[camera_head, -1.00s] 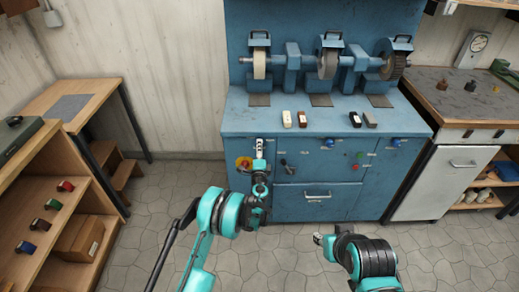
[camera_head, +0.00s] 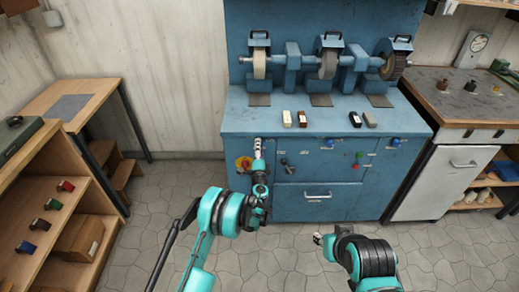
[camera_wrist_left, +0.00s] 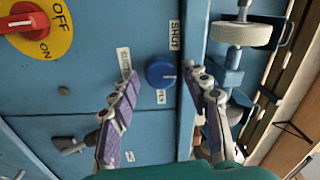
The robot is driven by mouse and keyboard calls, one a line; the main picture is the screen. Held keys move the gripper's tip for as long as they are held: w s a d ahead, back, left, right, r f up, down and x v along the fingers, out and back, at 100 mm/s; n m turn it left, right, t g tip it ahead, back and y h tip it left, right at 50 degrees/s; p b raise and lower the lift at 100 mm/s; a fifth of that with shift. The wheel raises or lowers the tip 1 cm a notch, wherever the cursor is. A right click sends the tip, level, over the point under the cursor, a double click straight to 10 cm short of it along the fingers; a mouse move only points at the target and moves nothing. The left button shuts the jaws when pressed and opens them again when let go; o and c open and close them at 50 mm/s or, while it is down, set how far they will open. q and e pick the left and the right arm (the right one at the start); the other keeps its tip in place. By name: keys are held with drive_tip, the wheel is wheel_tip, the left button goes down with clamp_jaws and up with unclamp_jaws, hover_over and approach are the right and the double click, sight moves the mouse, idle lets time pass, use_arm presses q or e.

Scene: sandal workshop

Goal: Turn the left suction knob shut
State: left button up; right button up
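The left suction knob (camera_wrist_left: 160,72) is a round blue knob on the blue cabinet front in the left wrist view, with a pale mark at its right side. In the head view my left gripper (camera_head: 258,150) is in front of the cabinet's left part and hides this knob. My right gripper (camera_head: 318,240) is low, away from the cabinet; its opening is unclear.
A red switch on a yellow plate (camera_wrist_left: 32,22) is close to the knob, and a dark lever (camera_wrist_left: 75,145) is also near. Two other blue knobs (camera_head: 329,142) (camera_head: 395,142) are farther right. Grinding wheels (camera_head: 327,63) stand above. The floor in front is clear.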

use_arm(q)
drive_tip(key=s, duration=0.7)
drive_tip(key=shift+s+f, duration=0.15)
drive_tip(key=shift+s, duration=0.1)
idle(0.4)
drive_tip(key=s+a+r+n+g+y, duration=0.2)
drive_tip(key=s+a+r+n, duration=0.15)
drive_tip(key=a+r, duration=0.5)
drive_tip(key=s+a+r+n+g+y, duration=0.25)
drive_tip(key=a+r+n, duration=0.25)
drive_tip(key=a+r, duration=0.3)
drive_tip(key=s+a+r+n+g, duration=0.2)
drive_tip(key=s, duration=0.5)
drive_tip(key=s+a+r+n+g, duration=0.1)
drive_tip(key=s+a+r+n, duration=0.1)
drive_tip(key=s, duration=0.5)
drive_tip(key=s+d+f+n+g+h, duration=0.1)
drive_tip(key=s+f+g+h, duration=0.1)
drive_tip(key=s, duration=0.9)
drive_tip(key=s+d+f+n+g+h, duration=0.1)
drive_tip(key=s+f+n+g+h, duration=0.1)
drive_tip(key=s, duration=0.9)
drive_tip(key=shift+s+d+f, duration=0.35)
drive_tip(key=shift+f, duration=0.35)
